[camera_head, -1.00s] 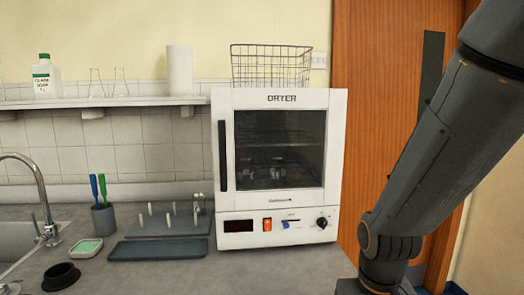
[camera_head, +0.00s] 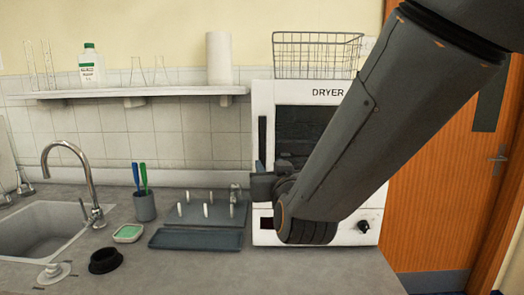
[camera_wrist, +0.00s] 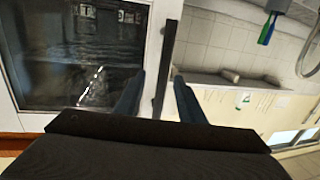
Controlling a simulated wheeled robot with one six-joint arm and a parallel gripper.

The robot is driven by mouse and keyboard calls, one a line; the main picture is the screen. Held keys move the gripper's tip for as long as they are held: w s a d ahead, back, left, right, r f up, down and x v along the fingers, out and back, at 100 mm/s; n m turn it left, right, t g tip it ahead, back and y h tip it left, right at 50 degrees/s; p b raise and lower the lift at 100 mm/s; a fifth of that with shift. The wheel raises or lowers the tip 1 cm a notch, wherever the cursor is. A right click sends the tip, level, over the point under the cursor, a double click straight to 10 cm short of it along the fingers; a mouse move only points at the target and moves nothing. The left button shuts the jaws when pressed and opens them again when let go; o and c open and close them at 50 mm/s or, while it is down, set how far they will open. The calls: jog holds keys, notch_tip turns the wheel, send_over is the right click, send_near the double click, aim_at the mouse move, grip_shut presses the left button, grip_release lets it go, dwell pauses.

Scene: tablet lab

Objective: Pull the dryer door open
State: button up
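The white dryer (camera_head: 262,95) stands on the counter, and my arm covers much of its front. Its dark-windowed door (camera_wrist: 80,50) looks closed in the wrist view. The black vertical handle (camera_head: 262,135) is on the door's left side; its lower part is hidden by my gripper (camera_head: 264,180). In the wrist view, the handle (camera_wrist: 165,55) runs between the two fingers of my gripper (camera_wrist: 159,76). The fingers are apart, one on each side of the bar, with gaps visible. Contact with the handle cannot be told.
A wire basket (camera_head: 318,55) sits on top of the dryer. Left of it are a rack with pegs (camera_head: 190,225), a tray (camera_head: 195,240), a cup with two tools (camera_head: 145,207) and a sink (camera_head: 40,228). A shelf (camera_head: 130,94) holds glassware. A wooden door (camera_head: 440,200) is at right.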

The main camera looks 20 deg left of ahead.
aim_at(263, 155)
jog(key=shift+a+r+p+x, duration=0.1)
jog(key=shift+r+p+x, duration=0.25)
jog(key=shift+x, duration=0.95)
jog(key=shift+a+r+p+x, duration=0.15)
jog(key=shift+p+x, duration=0.45)
jog(key=shift+x, duration=0.7)
jog(key=shift+a+r+p+x, duration=0.1)
jog(key=shift+r+p+x, duration=0.25)
jog(key=shift+x, duration=0.95)
jog(key=shift+s+f, duration=0.15)
grip_shut()
